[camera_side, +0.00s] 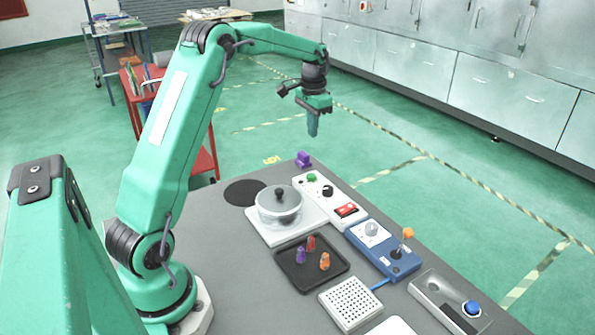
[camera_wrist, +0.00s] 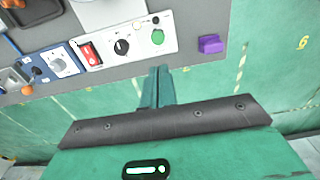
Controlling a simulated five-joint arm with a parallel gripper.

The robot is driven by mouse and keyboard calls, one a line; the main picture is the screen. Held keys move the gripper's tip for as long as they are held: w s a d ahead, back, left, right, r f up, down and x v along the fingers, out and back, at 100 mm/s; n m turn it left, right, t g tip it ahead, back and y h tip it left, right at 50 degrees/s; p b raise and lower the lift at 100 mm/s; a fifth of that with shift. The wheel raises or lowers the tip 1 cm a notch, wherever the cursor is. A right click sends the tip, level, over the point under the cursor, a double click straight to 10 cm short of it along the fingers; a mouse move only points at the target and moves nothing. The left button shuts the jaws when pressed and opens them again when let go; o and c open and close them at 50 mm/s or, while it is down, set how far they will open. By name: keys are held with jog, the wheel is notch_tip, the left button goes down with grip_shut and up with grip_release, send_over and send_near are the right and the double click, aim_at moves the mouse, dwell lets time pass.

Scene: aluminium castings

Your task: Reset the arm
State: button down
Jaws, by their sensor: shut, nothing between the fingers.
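My gripper (camera_side: 313,124) hangs from my raised green arm, fingers pointing down, above the far end of the grey table (camera_side: 205,235). Its fingers are together with nothing between them. In the wrist view the closed fingers (camera_wrist: 158,88) show at the centre, with the table edge beyond them. The gripper touches nothing. A purple block (camera_side: 303,159) sits on the table's far corner, below the gripper, and shows in the wrist view (camera_wrist: 210,44) right of the fingers.
On the table are a pot with a glass lid (camera_side: 279,205), a white control box (camera_side: 330,193), a blue joystick box (camera_side: 375,249), a black tray (camera_side: 328,276) with small coloured pieces, a perforated white box (camera_side: 350,302) and a blue-button box (camera_side: 445,300). Air around the gripper is free.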

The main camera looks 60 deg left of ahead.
dwell(0.4)
jog(key=s+d+r+t, duration=0.3)
jog(key=s+d+r, duration=0.75)
jog(key=d, duration=0.35)
jog(key=s+d+f+t, duration=0.1)
jog(key=s+d, duration=0.3)
jog(key=s, duration=0.4)
jog(key=s+d+f+t, duration=0.1)
jog(key=s+d, duration=0.3)
jog(key=s, duration=0.4)
jog(key=shift+s+d+f, duration=0.2)
jog(key=shift+d+f, duration=0.2)
jog(key=shift+f, duration=0.2)
